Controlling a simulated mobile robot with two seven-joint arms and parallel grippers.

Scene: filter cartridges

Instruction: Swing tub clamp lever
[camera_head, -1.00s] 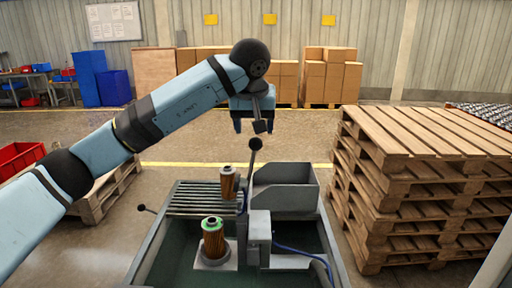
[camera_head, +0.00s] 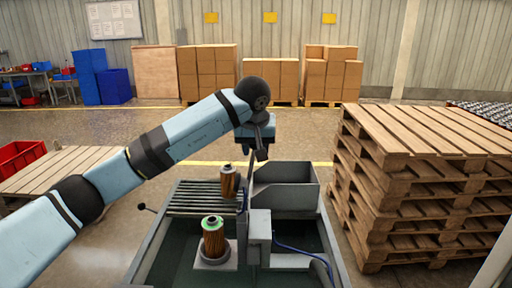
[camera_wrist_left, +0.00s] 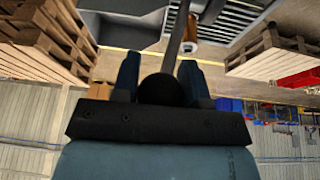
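The clamp lever (camera_head: 249,176) is a thin grey rod standing nearly upright on the tub (camera_head: 160,240), beside the grey clamp block (camera_head: 260,225). My left gripper (camera_head: 257,152) is at the lever's top. In the left wrist view, the black ball knob (camera_wrist_left: 167,90) sits between the two blue fingers (camera_wrist_left: 160,75), close to the palm, with the rod (camera_wrist_left: 180,30) running away between them. The knob nearly fills the gap; whether the fingers press on it cannot be told. In the head view the knob is hidden behind my gripper. My right gripper is not in view.
A filter cartridge (camera_head: 213,238) with a green top stands in the tub's holder. Another cartridge (camera_head: 228,183) stands on the slatted rack (camera_head: 190,198). A grey bin (camera_head: 290,190) is right of the lever. A tall pallet stack (camera_head: 400,190) stands at right.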

